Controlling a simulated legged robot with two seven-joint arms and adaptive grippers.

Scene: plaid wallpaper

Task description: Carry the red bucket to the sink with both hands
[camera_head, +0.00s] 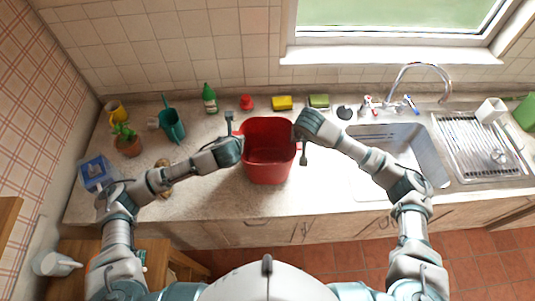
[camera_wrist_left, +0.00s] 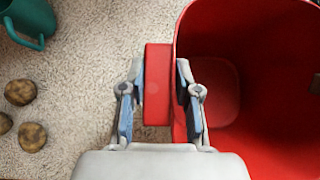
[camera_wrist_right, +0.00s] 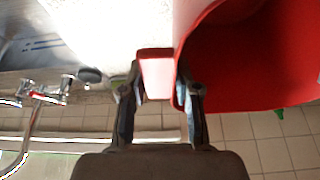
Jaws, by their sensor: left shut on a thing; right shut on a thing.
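The empty red bucket (camera_head: 269,160) is upright at the middle of the counter, left of the sink (camera_head: 425,155). My left gripper (camera_head: 238,138) is shut on the bucket's left handle; the left wrist view shows this red handle (camera_wrist_left: 157,85) between the fingers, beside the bucket wall (camera_wrist_left: 275,110). My right gripper (camera_head: 299,138) is at the right rim. In the right wrist view the red right handle (camera_wrist_right: 156,72) is between its fingers, with the bucket (camera_wrist_right: 250,65) beside it. I cannot tell whether the bucket's base touches the counter.
A tap (camera_head: 420,70) stands behind the sink, and a drainer (camera_head: 480,145) lies to its right. Two sponges, yellow (camera_head: 282,103) and green (camera_head: 319,101), lie along the back wall. A teal watering can (camera_head: 173,125) and potted plant (camera_head: 127,142) stand at the left.

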